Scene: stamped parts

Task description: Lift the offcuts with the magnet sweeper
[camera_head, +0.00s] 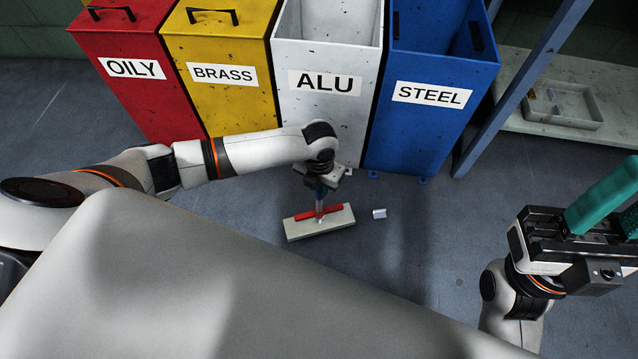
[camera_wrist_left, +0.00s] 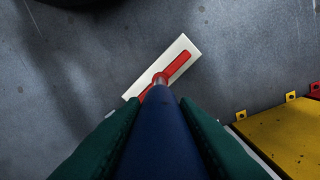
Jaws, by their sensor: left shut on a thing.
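The magnet sweeper has a pale flat head (camera_head: 335,224) with a red bar across it and a blue handle. Its head also shows in the left wrist view (camera_wrist_left: 185,47). My left gripper (camera_head: 321,182) is shut on the handle, its green fingers on both sides of the blue grip (camera_wrist_left: 162,135). The head is low, at or just above the floor; I cannot tell if it touches. One small silvery offcut (camera_head: 379,213) lies on the floor just right of the head. My right gripper (camera_head: 612,207) is at the right edge, its green fingers apart and partly cut off.
Four bins stand in a row behind: red OILY (camera_head: 130,85), yellow BRASS (camera_head: 222,85), white ALU (camera_head: 325,100) and blue STEEL (camera_head: 430,110). A shallow tray (camera_head: 570,117) sits on a low shelf at the right, behind a slanted blue post (camera_head: 520,88). The floor around the offcut is clear.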

